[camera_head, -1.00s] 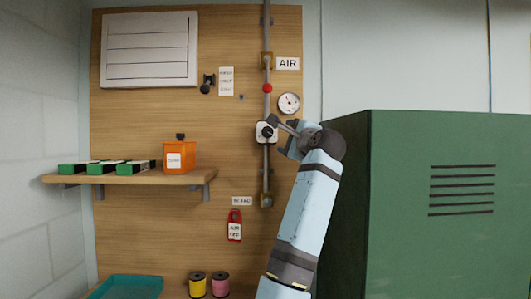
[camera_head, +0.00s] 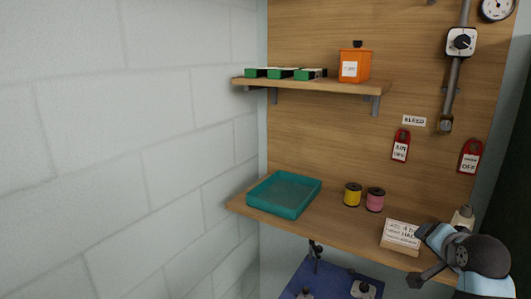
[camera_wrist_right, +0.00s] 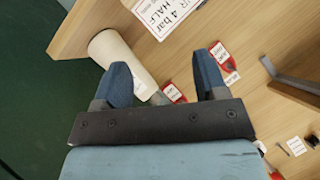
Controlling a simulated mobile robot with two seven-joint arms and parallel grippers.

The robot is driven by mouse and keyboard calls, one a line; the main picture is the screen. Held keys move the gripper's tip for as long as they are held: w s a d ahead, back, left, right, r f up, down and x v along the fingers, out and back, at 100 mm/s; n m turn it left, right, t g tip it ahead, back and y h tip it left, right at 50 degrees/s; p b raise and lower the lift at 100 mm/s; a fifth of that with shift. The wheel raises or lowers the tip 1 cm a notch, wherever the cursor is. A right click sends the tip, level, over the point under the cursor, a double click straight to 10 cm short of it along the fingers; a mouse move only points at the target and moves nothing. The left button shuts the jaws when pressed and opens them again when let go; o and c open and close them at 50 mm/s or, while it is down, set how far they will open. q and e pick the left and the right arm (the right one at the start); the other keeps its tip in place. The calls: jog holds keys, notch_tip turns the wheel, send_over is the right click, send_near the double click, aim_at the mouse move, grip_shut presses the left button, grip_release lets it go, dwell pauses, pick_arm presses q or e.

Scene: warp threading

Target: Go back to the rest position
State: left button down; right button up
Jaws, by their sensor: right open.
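My right gripper (camera_head: 418,256) is at the lower right of the head view, low in front of the lower shelf (camera_head: 335,222) and near the propped white card (camera_head: 403,232). In the right wrist view my right gripper (camera_wrist_right: 163,66) shows two blue fingers spread apart with nothing between them. A pale cone-like object (camera_wrist_right: 122,58) stands behind the fingers, and the printed card (camera_wrist_right: 160,14) is above it. The white box with a black knob (camera_head: 461,42) is on the grey pipe, well above the gripper. My left gripper is not in view.
The lower shelf holds a teal tray (camera_head: 284,194), a yellow spool (camera_head: 352,194) and a pink spool (camera_head: 375,199). An upper shelf (camera_head: 310,86) holds green blocks and an orange box (camera_head: 355,65). Red tags (camera_head: 401,145) hang on the board. A blue surface (camera_head: 335,280) lies below.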

jog(key=s+a+f+n+g+y, duration=0.1)
jog(key=s+a+f+n+g, duration=0.15)
jog(key=s+f, duration=0.55)
jog(key=s+a+f+n+g, duration=0.2)
jog(key=s+a+f+n, duration=0.2)
jog(key=s+f, duration=0.4)
jog(key=s+a+f+n+g+y, duration=0.1)
jog(key=s+a+f+n+g, duration=0.15)
jog(key=s, duration=0.65)
jog(key=s+a+f+n+g, duration=0.1)
jog(key=s+a+f+n, duration=0.25)
jog(key=s, duration=0.45)
jog(key=w+a+f+t+y, duration=0.1)
jog(key=w+a+f+t, duration=0.1)
jog(key=f, duration=0.5)
jog(key=w+a+f+t+y, duration=0.1)
jog(key=w+a+f+t, duration=0.2)
jog(key=f, duration=0.4)
jog(key=shift+w+a+n+t+y, duration=0.2)
jog(key=shift+w+n+t+y, duration=0.25)
jog(key=shift+t, duration=0.65)
